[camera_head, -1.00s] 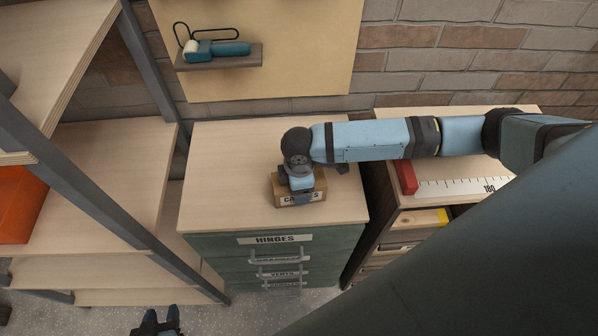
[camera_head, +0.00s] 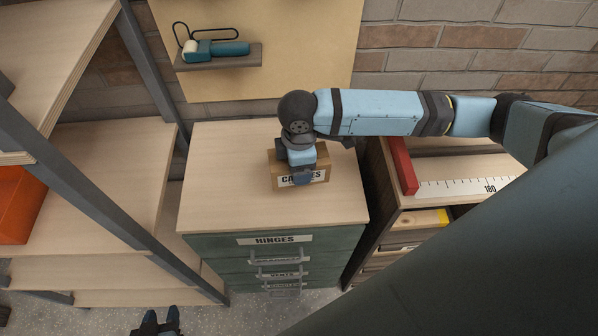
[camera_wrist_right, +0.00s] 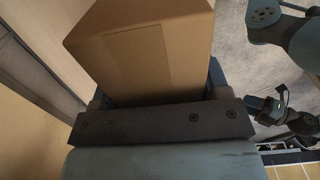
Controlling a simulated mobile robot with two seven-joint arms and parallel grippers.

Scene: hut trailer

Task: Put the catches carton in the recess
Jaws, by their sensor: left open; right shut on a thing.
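The catches carton (camera_head: 317,172) is a small brown box with a white label, partly covered by my right gripper, over the top of the green drawer cabinet (camera_head: 225,205). My right gripper (camera_head: 302,175) is shut on it from above. In the right wrist view the carton (camera_wrist_right: 145,45) fills the space beyond the gripper's dark bar. My left gripper (camera_head: 156,322) is open and empty, low at the bottom edge of the head view, over the floor. I cannot make out which opening is the recess.
A shelf rack (camera_head: 100,175) with an orange bin (camera_head: 18,205) stands at the left. A bench (camera_head: 440,203) with a white ruler (camera_head: 460,187) and a red block (camera_head: 402,165) stands at the right. A small wall shelf (camera_head: 220,58) holds a teal tool. The cabinet top is otherwise clear.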

